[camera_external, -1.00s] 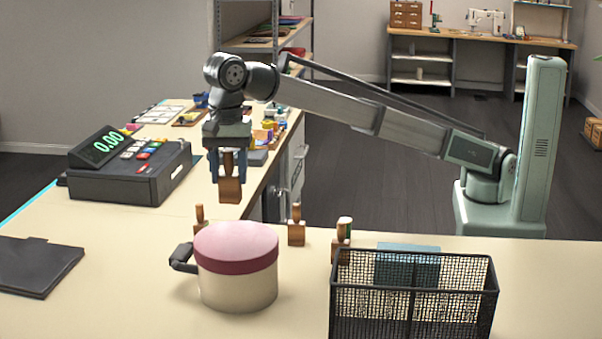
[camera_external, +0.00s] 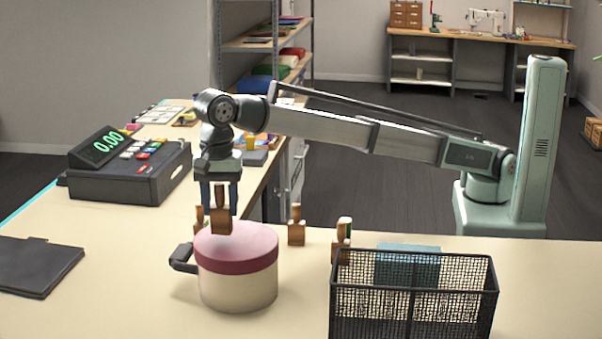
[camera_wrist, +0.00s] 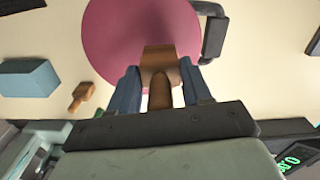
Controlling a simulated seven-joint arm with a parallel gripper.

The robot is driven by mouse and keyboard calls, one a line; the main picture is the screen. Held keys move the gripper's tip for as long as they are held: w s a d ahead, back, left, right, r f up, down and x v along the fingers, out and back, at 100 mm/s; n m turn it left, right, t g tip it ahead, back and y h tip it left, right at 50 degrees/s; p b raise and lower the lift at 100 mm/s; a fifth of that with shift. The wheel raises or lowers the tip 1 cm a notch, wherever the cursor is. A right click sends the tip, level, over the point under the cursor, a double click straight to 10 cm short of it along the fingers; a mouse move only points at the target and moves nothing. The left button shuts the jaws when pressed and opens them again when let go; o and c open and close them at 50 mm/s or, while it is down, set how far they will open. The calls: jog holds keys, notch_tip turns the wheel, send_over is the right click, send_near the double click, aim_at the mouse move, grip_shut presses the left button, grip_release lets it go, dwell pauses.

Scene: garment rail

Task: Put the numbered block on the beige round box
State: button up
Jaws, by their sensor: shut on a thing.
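My gripper (camera_external: 219,198) is shut on a brown wooden block with a handle (camera_external: 221,224), like a stamp, held upright by the handle. No number on it is legible. The round box (camera_external: 238,290) has a beige body and a pink lid, with a dark handle at its left. In the external view the block's lower end overlaps the rear part of the lid; I cannot tell whether it touches. In the wrist view the block (camera_wrist: 158,58) shows between the blue fingers, in front of the pink lid (camera_wrist: 115,35).
Similar wooden stamps stand behind the box (camera_external: 199,218), to its right (camera_external: 296,228) and by the black mesh basket (camera_external: 413,310). A blue box (camera_external: 407,250) is behind the basket. A cash register (camera_external: 130,170) and dark folder (camera_external: 38,268) are at left.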

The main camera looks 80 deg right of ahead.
jog(key=shift+f, duration=0.55)
jog(key=shift+f, duration=0.15)
jog(key=o, duration=1.2)
jog(key=shift+o, duration=0.2)
notch_tip(320, 180, up, 12)
jog(key=shift+r, duration=0.15)
